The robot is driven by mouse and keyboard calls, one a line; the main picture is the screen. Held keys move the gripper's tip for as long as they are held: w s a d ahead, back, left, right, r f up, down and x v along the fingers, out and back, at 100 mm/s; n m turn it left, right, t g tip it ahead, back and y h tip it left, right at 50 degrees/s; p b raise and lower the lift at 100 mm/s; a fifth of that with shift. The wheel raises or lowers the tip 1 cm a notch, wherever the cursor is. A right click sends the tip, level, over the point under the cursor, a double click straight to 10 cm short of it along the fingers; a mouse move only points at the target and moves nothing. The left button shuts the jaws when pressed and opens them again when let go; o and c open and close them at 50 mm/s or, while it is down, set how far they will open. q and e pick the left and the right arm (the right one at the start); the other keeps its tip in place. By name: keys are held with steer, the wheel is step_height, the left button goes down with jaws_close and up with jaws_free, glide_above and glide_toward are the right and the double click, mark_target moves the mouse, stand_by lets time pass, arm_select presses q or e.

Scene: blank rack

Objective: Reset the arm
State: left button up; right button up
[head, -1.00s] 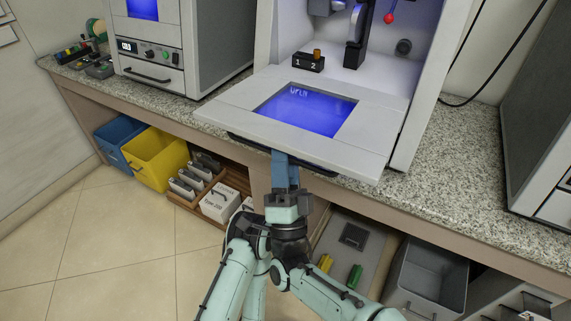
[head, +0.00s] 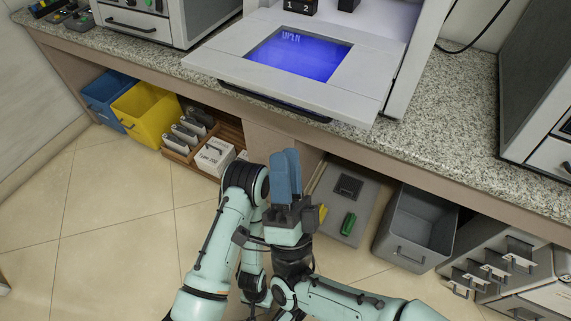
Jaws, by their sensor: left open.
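My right gripper (head: 286,158) points up and away with its two blue fingers side by side, in front of the counter's lower edge. It holds nothing that I can see, and its fingers overlap, so any gap is hidden. It is below and apart from the lowered door (head: 355,84) of the white machine. My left arm comes in from the lower left and folds back down at a black joint. My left gripper (head: 256,290) is low in the view, open, mostly hidden by my arms; its fingertips do not show clearly.
The speckled counter (head: 440,140) runs across the back. Under it are a blue bin (head: 100,92), a yellow bin (head: 128,112), a wooden tray (head: 178,155), a grey board (head: 365,200) and a grey bin (head: 385,245). Grey drawers (head: 480,245) stand at right. Floor at left is clear.

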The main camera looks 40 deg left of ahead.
stand_by(0.5)
